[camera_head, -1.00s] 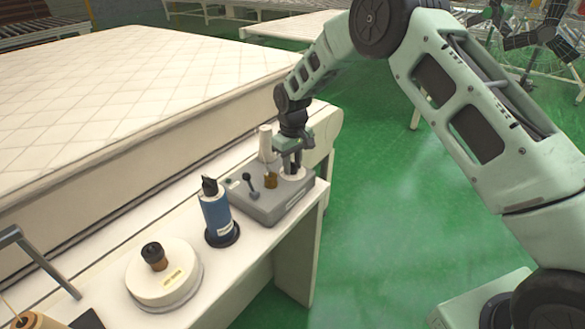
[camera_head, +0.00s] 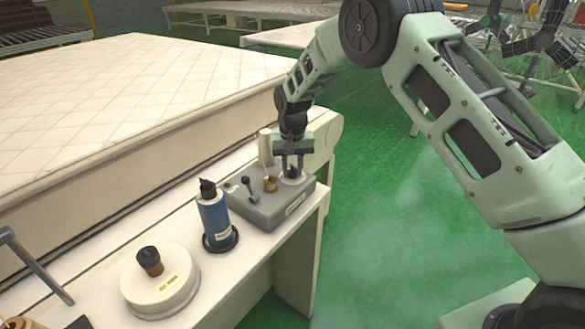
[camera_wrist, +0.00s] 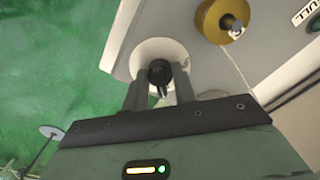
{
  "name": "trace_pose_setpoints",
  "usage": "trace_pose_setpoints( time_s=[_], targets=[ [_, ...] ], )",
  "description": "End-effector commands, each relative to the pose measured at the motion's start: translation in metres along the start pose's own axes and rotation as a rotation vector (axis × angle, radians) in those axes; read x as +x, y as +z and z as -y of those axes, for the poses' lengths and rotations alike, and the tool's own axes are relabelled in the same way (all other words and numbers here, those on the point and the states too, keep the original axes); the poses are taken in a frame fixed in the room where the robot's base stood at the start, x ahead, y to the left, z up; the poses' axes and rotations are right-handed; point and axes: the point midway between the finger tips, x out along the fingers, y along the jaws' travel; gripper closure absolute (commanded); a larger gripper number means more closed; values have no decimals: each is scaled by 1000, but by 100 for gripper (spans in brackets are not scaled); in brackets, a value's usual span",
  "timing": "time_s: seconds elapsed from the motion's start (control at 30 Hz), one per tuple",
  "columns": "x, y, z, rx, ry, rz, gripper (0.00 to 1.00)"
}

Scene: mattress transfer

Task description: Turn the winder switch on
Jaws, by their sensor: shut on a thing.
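The winder is a grey box (camera_head: 265,208) on the end of the white bench. A black knob (camera_wrist: 160,73) sits on a white round disc (camera_wrist: 182,51) on top of it; in the head view the disc is at the box's right end. My gripper (camera_head: 292,172) reaches down over this knob. In the wrist view my gripper (camera_wrist: 159,85) has its two fingers on either side of the knob, shut on it. A brass bobbin (camera_head: 270,184) and a small dark-tipped lever (camera_head: 251,186) stand on the box to the left. Fingertip contact is partly hidden.
A blue cylinder (camera_head: 214,218) with a black top and a white round pot (camera_head: 160,288) stand left along the bench. A white spool (camera_head: 265,148) is behind the bobbin. A large quilted mattress (camera_head: 130,90) lies behind. Green floor (camera_head: 385,220) is clear to the right.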

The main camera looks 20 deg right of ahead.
Motion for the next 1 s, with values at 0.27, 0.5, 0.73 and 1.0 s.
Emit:
trace_pose_setpoints(
  time_s=[0.27, 0.5, 0.73, 1.0],
  targets=[
    [-2, -1, 0, 10, -1, -4, 96],
    [-2, -1, 0, 9, -1, -3, 53],
    [-1, 0, 0, 8, -1, -2, 51],
    [-19, -1, 0, 8, -2, -5, 51]
  ],
)
